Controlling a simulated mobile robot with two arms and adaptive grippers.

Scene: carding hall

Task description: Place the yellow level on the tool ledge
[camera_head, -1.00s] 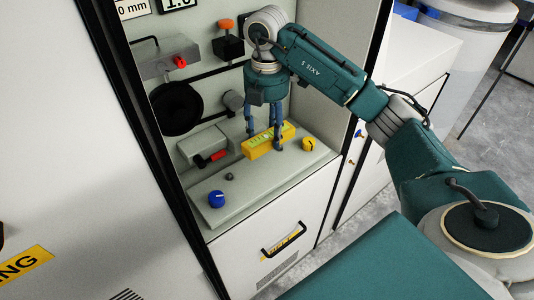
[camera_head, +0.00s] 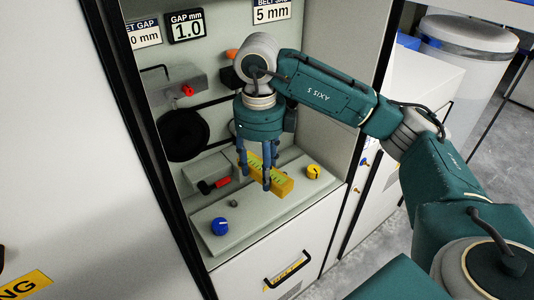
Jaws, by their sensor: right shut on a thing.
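The yellow level (camera_head: 282,184), a short yellow bar with a pale green strip, is at the grey ledge (camera_head: 262,213) inside the open cabinet bay. My right gripper (camera_head: 256,177) points down with its blue fingers shut on the level, which slants down to the right. The fingers hide part of the level. I cannot tell whether its underside touches the ledge or is slightly above it. My left gripper is not in view.
A blue knob (camera_head: 219,227), a small dark knob (camera_head: 233,203) and a yellow knob (camera_head: 313,171) stand on the ledge. A red-handled part (camera_head: 221,183) and a black wheel (camera_head: 184,135) are behind. Cabinet posts bound the bay.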

